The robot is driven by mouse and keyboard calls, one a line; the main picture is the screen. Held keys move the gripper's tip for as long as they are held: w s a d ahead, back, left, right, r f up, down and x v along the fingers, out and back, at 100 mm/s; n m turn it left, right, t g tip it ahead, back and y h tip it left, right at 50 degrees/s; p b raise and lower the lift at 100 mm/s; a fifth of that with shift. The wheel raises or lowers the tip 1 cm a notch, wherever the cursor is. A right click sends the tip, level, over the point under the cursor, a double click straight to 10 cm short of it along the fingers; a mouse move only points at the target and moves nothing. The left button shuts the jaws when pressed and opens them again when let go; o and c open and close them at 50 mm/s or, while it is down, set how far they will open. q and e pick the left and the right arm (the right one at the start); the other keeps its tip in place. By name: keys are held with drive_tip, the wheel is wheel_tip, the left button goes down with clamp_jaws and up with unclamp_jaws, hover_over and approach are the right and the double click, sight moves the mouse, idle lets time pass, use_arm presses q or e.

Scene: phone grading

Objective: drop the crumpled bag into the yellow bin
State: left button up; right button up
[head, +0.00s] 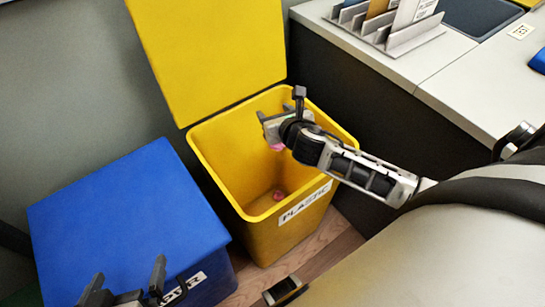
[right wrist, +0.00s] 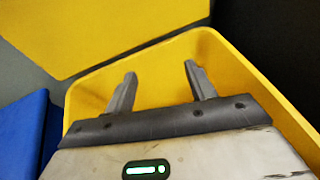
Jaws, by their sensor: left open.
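The yellow bin (head: 232,146) stands open with its lid raised; its label reads "PLASTIC". My right gripper (head: 272,124) is over the bin's mouth. In the right wrist view its two fingers (right wrist: 160,74) are apart, with nothing visible between them and the bin's yellow wall (right wrist: 88,100) beyond. A small pinkish crumpled thing (head: 279,195), perhaps the bag, lies low inside the bin. Another pink patch (head: 278,147) shows just under my right gripper; I cannot tell what it is. My left gripper (head: 126,282) is open and empty, low in front of the blue bin.
A closed blue bin (head: 120,220) stands left of the yellow one. A grey worktop (head: 470,95) is at the right, with a rack (head: 390,30) of upright cards. The raised yellow lid (head: 210,55) stands behind the bin. A strip of wood floor (head: 320,250) shows below.

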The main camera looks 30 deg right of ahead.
use_arm(q)
drive_tip(key=shift+a, duration=0.1)
drive_tip(key=shift+w+r, duration=0.1)
drive_tip(key=shift+r, duration=0.05)
use_arm(e)
drive_tip(key=shift+s+r, duration=0.1)
drive_tip(key=shift+s, duration=0.1)
use_arm(q)
drive_tip(key=r, duration=0.1)
drive_tip(key=r+p, duration=0.2)
drive_tip(key=shift+a+r+t+y, duration=0.15)
drive_tip(key=shift+a+t+y, duration=0.15)
drive_tip(key=shift+a+t, duration=0.1)
drive_tip(key=shift+s+f+p, duration=0.25)
drive_tip(key=shift+s+p, duration=0.05)
drive_tip(key=shift+p, duration=0.35)
drive_tip(key=shift+w+r, duration=0.1)
drive_tip(key=shift+w, duration=0.2)
use_arm(e)
drive_tip(key=v, duration=1.5)
drive_tip(key=shift+s, duration=0.25)
